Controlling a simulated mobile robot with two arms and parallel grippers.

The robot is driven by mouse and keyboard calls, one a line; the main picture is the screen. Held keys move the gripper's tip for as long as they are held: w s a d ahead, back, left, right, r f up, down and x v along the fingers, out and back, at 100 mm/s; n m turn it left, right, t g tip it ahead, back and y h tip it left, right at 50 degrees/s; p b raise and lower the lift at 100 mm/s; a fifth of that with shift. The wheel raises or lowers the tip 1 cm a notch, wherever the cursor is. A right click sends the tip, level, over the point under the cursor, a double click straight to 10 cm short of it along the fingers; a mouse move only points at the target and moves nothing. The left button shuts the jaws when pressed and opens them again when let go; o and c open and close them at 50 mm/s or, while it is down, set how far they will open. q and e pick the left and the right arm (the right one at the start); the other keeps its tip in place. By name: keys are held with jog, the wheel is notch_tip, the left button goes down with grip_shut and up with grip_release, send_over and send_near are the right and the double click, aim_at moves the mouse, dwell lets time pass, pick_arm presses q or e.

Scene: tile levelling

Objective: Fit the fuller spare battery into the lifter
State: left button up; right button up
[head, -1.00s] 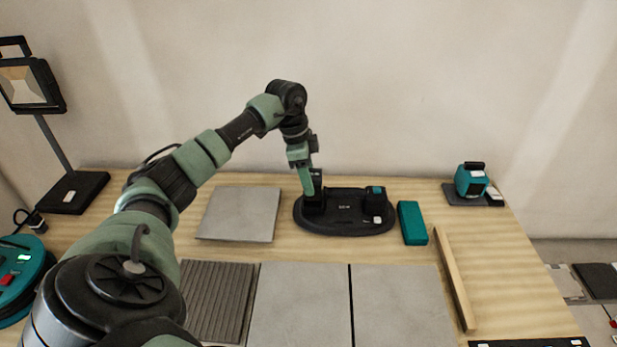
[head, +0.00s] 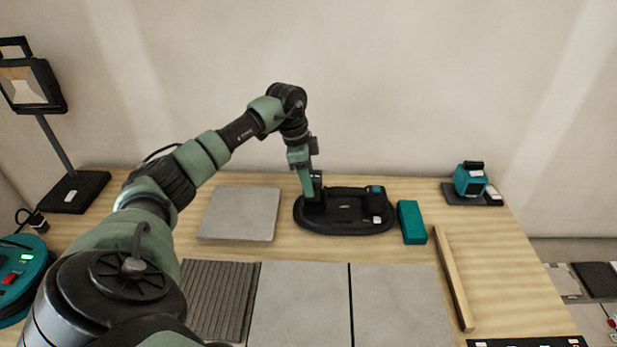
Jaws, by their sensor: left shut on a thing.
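A black charger (head: 345,222) stands at the back middle of the bench. A dark spare battery with a teal top (head: 376,194) sits in its right bay. My left gripper (head: 311,190) is at the charger's left bay, pointing down, shut on a dark battery (head: 318,186). The gripper partly hides that battery, and I cannot tell whether it is still seated in the bay. A teal and black device with a lit display (head: 14,274), possibly the lifter, is cut off at the left edge. No charge level is readable. My right gripper is out of view.
A loose grey tile (head: 240,214) lies left of the charger, a teal block (head: 412,222) right of it. A wooden strip (head: 454,278) and laid tiles (head: 400,305) are in front. A lamp (head: 72,192) and a small teal device (head: 470,181) stand at the back corners.

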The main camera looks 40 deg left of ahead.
pick_arm(q)
jog(key=shift+x, duration=0.8)
dwell(0.9)
jog(key=shift+s+a+f+b, duration=0.1)
jog(key=shift+f+b, duration=0.35)
jog(key=shift+f, duration=0.55)
dwell(0.9)
jog(key=o, duration=1.4)
jog(key=shift+o, duration=0.2)
jog(key=v, duration=0.7)
jog(key=shift+b, duration=0.3)
jog(key=shift+s+a+r, duration=0.1)
jog(key=shift+a+r, duration=0.05)
jog(key=shift+r, duration=0.2)
jog(key=shift+r, duration=0.1)
